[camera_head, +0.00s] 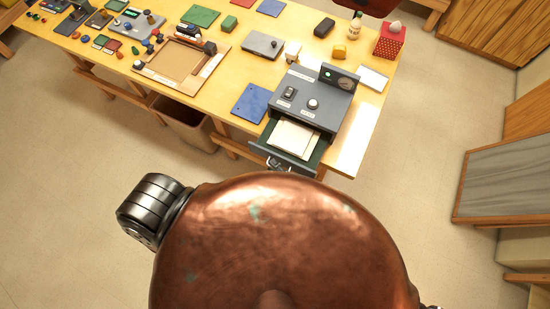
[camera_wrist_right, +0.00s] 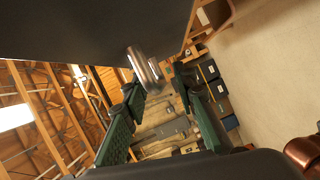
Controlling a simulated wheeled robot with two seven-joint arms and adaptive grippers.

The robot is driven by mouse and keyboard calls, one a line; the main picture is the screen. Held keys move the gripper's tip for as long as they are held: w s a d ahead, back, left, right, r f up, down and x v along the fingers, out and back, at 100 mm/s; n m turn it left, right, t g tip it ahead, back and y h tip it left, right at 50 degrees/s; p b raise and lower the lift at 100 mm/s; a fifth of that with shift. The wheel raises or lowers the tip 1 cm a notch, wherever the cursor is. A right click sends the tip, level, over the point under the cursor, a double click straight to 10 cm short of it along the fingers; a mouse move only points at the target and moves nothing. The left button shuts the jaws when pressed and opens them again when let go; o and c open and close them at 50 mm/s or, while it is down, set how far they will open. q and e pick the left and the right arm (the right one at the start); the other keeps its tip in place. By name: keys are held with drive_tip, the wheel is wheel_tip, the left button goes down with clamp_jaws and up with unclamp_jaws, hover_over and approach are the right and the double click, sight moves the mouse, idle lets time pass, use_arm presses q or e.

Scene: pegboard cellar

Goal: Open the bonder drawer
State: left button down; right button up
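The bonder (camera_head: 316,98) is a dark grey box with a dial and knobs at the table's right end. Its drawer (camera_head: 318,154) is pulled out toward me, with a pale sheet-like piece (camera_head: 292,138) inside. My left gripper is not in view.
A blue mat (camera_head: 251,103) lies left of the bonder, and a white sheet (camera_head: 373,79) lies to its right. A red dotted box (camera_head: 390,40) stands behind. A bin (camera_head: 183,122) is under the table.

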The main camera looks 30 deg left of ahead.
drive_tip(key=v, duration=1.1)
drive_tip(key=shift+d, duration=0.35)
drive_tip(key=shift+s, duration=0.15)
